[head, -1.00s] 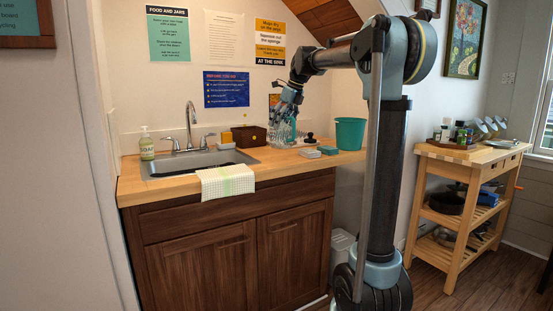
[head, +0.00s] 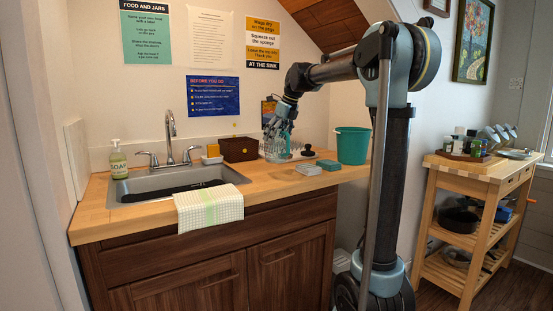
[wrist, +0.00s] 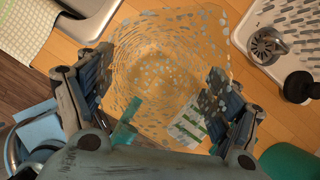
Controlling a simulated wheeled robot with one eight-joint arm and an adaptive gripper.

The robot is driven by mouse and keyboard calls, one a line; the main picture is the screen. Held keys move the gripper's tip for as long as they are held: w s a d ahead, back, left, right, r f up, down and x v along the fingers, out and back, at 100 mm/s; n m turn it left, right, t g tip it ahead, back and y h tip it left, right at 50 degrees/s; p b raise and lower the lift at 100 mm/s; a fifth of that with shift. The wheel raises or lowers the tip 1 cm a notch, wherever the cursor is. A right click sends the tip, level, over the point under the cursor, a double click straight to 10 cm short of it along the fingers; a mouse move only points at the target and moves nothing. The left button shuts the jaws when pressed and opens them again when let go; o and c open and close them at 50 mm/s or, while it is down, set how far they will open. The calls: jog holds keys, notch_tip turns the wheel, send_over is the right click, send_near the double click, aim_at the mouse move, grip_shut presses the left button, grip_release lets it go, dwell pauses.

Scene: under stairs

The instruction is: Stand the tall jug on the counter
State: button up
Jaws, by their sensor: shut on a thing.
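My gripper (head: 281,128) hangs over the back right of the counter (head: 110,204). In the wrist view its two fingers (wrist: 155,100) stand on either side of a clear, speckled jug (wrist: 165,62), shut on it. The wooden counter shows through the jug's wall. In the head view the jug is small and partly hidden by my gripper, in front of the white drain tray. I cannot tell whether its base touches the counter.
The sink (head: 178,182) with its tap is on the left, with a checked towel (head: 209,207) over the front edge. A brown box (head: 239,149), a white drain tray (wrist: 270,28), a black-knobbed item (wrist: 299,86), sponges (head: 327,165) and a teal bucket (head: 352,146) stand nearby.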

aim_at(277, 150)
jog(key=shift+f, duration=2.95)
jog(key=o, duration=1.2)
jog(key=shift+s, duration=0.1)
jog(key=shift+c, duration=0.2)
jog(key=v, duration=1.2)
jog(key=s+d+f+n+h, duration=0.1)
jog(key=s+d+f+n, duration=0.5)
jog(key=s+f, duration=0.3)
jog(key=s+d+f+n+h, duration=0.1)
jog(key=s+d+f+n, duration=0.5)
jog(key=s, duration=0.4)
jog(key=s+d+f+n+h, duration=0.1)
jog(key=s+d+f+n, duration=0.2)
jog(key=s+f+n, duration=0.3)
jog(key=s+d+f+n, duration=0.4)
jog(key=s+f+n, duration=0.3)
jog(key=s+f, duration=0.5)
notch_tip(277, 150, down, 4)
jog(key=shift+s+d+f+h, duration=0.1)
jog(key=shift+s+d+h, duration=0.1)
jog(key=shift+s+h, duration=0.2)
